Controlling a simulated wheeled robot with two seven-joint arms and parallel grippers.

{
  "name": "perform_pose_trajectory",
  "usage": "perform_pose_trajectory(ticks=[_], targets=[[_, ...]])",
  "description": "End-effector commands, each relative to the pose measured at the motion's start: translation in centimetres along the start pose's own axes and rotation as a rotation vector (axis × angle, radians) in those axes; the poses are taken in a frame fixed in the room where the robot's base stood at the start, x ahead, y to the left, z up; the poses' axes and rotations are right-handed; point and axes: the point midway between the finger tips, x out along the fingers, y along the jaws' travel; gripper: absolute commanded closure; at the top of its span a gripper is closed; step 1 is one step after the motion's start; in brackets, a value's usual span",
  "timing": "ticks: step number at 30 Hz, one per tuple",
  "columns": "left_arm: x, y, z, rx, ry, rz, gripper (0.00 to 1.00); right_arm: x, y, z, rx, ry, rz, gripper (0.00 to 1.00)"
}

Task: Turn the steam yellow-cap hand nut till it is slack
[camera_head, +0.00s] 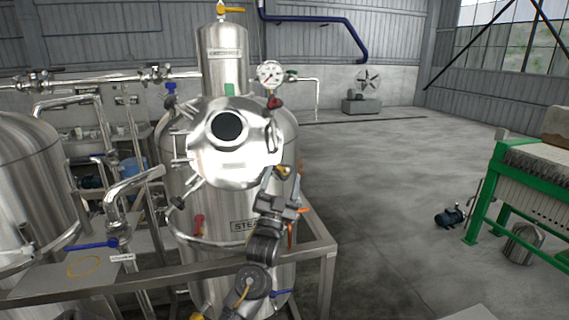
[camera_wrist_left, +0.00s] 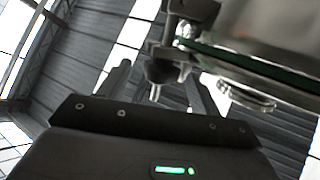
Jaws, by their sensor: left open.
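The steam tank (camera_head: 285,150) stands in the middle of the head view, with a steel lid (camera_head: 232,165) and a dark round glass on it. The yellow-cap hand nut (camera_head: 283,170) is at the lid's lower right edge, partly hidden by my gripper. My left gripper (camera_head: 284,182) is open at that nut. In the left wrist view, a grey nut and bolt (camera_wrist_left: 156,72) shows between the two fingers (camera_wrist_left: 157,90); its cap colour does not show there. I cannot tell whether the fingers touch it. My right gripper is not in view.
A gauge (camera_head: 270,73) stands above right. A steel frame rail (camera_head: 190,268) runs in front. Another tank (camera_head: 30,170) is at left.

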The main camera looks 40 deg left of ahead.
Motion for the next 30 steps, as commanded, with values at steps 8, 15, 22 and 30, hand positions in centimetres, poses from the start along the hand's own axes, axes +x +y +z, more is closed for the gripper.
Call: perform_pose_trajectory(ticks=[8, 15, 22, 30], targets=[[2.5, 0.0, 0.0, 0.000, -0.001, 0.001, 0.36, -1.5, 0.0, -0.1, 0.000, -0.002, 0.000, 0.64], [2.6, 0.1, 0.1, 0.000, -0.001, 0.001, 0.36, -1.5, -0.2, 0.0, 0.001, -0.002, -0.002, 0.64], [2.6, 0.1, 0.1, 0.000, -0.001, 0.001, 0.60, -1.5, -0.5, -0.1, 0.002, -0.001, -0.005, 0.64], [2.5, 0.1, 0.1, -0.001, -0.001, -0.001, 0.81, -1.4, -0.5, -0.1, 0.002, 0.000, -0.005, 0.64]])
